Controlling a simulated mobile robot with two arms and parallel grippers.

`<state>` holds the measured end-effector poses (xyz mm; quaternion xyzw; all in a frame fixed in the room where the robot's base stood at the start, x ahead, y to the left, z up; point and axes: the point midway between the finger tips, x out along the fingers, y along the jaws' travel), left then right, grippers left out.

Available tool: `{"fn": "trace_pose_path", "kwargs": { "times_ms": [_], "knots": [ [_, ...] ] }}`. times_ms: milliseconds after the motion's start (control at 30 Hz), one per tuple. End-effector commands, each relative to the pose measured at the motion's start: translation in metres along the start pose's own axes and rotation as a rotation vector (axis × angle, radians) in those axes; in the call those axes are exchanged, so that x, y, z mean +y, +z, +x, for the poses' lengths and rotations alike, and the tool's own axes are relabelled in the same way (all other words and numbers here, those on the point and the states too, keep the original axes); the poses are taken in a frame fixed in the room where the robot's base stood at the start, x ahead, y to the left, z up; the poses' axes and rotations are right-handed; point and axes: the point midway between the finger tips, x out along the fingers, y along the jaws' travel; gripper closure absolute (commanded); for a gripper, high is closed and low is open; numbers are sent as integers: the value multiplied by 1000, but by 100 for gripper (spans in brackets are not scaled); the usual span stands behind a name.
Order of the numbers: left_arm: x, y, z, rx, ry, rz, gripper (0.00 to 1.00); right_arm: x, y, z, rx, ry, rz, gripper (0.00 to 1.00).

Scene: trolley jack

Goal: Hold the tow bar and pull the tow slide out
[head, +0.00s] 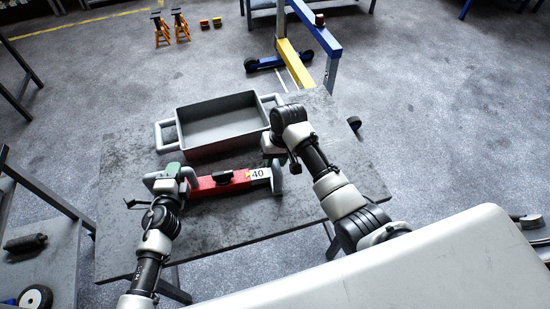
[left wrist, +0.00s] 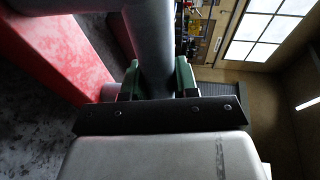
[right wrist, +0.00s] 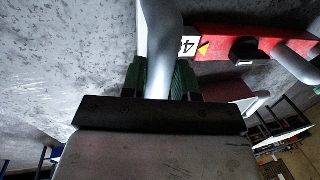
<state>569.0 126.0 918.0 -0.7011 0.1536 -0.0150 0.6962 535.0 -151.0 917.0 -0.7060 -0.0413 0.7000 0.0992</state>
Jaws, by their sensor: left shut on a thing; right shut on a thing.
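The red tow bar (head: 207,184) lies across the table, with a black knob (head: 223,177) on top. A grey handle (head: 277,180) stands at the right end, which I take as the tow slide's. My left gripper (left wrist: 158,82) is shut on the grey handle (left wrist: 152,45) at the bar's left end. My right gripper (right wrist: 160,82) is shut on the right handle (right wrist: 161,40). How far the slide is out is hard to tell.
A grey tray (head: 184,135) with side handles stands just behind the bar on the grey table (head: 125,205). A blue and yellow frame (head: 328,50) stands beyond the table's back edge. A shelf (head: 45,265) is at the left. The table's front is mostly clear.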

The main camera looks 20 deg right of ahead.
Motion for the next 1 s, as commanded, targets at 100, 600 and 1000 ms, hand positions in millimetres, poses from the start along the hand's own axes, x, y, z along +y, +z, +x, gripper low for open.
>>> {"fn": "trace_pose_path", "kwargs": {
  "times_ms": [100,600,1000],
  "knots": [
    [1,2,0,-4,2,1,100,22,0,-4,0,7,5,100],
    [1,4,0,-8,2,2,100,101,0,-20,1,9,4,100],
    [1,4,0,-8,2,3,100,100,0,-20,0,6,3,45]
  ]
}}
